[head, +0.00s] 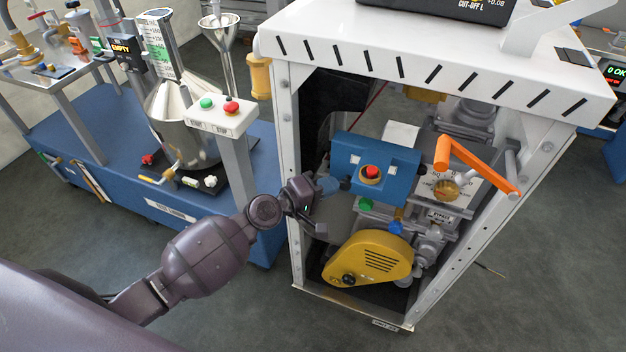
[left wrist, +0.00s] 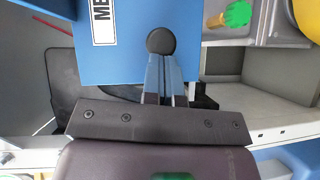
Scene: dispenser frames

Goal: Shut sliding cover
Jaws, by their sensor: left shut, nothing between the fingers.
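A blue housing (head: 345,152) with a red button (head: 371,172) sits inside the white dispenser frame. In the left wrist view a blue panel (left wrist: 180,18) with a partly cut-off "ME" label fills the top middle. A dark round knob (left wrist: 161,41) shows at its lower edge. I cannot tell for sure which part is the sliding cover. My left gripper (head: 328,186) is at the left end of the blue housing. Its blue fingers (left wrist: 163,68) are shut and empty, with their tips at the knob; I cannot tell whether they touch it. My right gripper is not in view.
The white frame's left post (head: 285,150) stands close to my left arm. A yellow guard (head: 370,260) lies below the housing, and an orange handle (head: 480,168) sticks out at right. A blue bench (head: 110,165) with a hopper and a button box (head: 222,115) is at left.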

